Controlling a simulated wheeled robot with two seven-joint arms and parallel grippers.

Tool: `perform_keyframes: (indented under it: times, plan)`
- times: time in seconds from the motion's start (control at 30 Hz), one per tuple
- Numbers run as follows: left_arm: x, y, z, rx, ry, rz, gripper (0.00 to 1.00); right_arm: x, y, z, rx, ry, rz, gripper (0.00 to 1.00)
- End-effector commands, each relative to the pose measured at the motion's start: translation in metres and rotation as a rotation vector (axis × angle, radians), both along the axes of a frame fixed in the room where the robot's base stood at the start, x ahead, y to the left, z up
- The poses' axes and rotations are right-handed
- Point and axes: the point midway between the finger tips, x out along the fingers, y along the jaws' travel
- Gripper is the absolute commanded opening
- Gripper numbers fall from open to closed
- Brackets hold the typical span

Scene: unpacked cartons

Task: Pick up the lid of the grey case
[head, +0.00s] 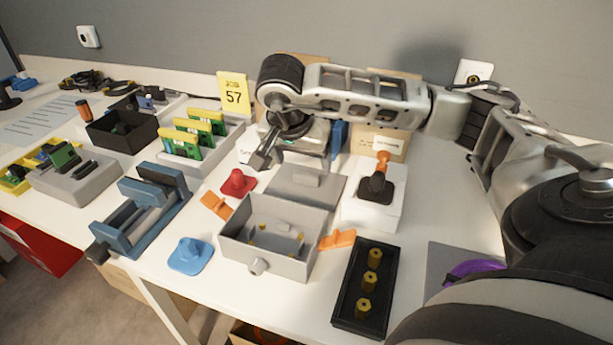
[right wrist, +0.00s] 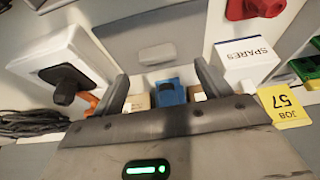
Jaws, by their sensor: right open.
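The grey lid (head: 318,188) is a flat plate with a raised grip on top. It lies flat on the white table behind the open grey case (head: 233,249). My right gripper (head: 292,160) is open and empty over the far side of the lid. In the right wrist view the lid (right wrist: 140,25) is ahead of the fingers, and its grip (right wrist: 157,53) lies roughly in line with the gap between my fingertips (right wrist: 163,84). The fingers are apart from the grip. My left gripper is not in view.
Orange clips (head: 337,240) flank the case. A black tray (head: 345,310) with yellow pegs is nearer, and a yellow 57 sign (head: 233,93) stands behind.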

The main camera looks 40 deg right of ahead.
Motion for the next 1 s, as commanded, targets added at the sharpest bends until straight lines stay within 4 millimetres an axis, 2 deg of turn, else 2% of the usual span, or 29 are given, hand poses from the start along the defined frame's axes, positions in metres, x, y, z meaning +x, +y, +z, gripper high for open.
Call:
perform_keyframes:
  times: [0.1,0.23,0.57,0.7,0.73,0.77,1.0]
  plan:
    - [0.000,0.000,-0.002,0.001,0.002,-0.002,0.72,-0.002,-0.006,-0.020,-0.001,0.006,-0.001,0.76]
    - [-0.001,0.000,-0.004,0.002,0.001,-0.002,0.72,0.001,-0.011,-0.036,-0.001,0.005,-0.001,0.76]
    - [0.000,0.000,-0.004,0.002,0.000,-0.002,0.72,0.003,-0.013,-0.042,-0.001,0.001,0.001,0.76]
    - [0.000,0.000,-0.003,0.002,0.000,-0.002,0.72,0.003,-0.013,-0.042,0.000,0.002,0.001,0.37]
    - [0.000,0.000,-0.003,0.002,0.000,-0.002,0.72,0.003,-0.013,-0.042,0.000,0.002,0.001,0.29]
    - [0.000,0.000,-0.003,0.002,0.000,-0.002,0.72,0.003,-0.013,-0.042,0.000,0.002,0.001,0.25]
    - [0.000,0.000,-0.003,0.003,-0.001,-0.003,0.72,0.003,-0.013,-0.041,0.001,0.001,0.001,0.25]
